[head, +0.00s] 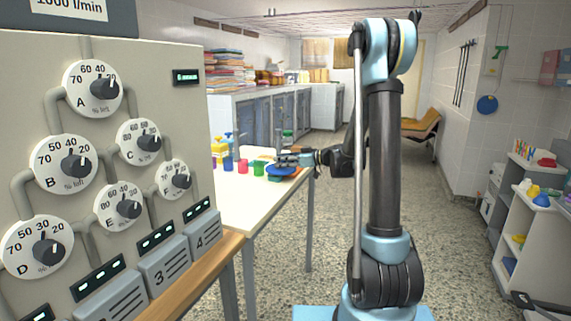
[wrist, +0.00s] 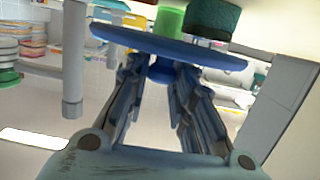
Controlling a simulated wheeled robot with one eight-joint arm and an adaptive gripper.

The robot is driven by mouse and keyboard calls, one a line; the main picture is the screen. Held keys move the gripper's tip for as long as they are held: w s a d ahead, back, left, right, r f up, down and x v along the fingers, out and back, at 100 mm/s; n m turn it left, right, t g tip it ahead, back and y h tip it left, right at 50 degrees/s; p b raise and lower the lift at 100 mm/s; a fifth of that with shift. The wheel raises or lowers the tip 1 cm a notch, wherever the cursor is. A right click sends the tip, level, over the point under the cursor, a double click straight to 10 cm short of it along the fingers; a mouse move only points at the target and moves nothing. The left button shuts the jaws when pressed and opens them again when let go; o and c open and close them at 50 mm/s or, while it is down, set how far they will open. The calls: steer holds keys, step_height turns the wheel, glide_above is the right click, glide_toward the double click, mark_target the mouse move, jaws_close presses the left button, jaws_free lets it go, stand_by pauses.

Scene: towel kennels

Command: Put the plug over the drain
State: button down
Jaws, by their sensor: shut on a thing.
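A round blue disc, which I take for the plug (head: 281,174), is at the far right end of the white table, level with the tabletop. In the wrist view the wide blue disc (wrist: 165,46) spans the space past my fingertips, with a smaller blue part between them. My gripper (head: 291,160) is shut on that smaller part; it also shows in the wrist view (wrist: 160,76). I cannot tell whether the disc touches the table. I can make out no drain in either view.
The white table (head: 247,205) carries several coloured cups, including a red one (head: 242,166) and a green one (head: 259,168), close to the disc. A panel with dials (head: 100,150) stands at the left. Another blue disc (head: 487,104) is on the right wall. The speckled floor is open.

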steer(key=shift+f, duration=0.4)
steer(key=c, duration=1.4)
jaws_free()
steer(key=shift+o, duration=0.2)
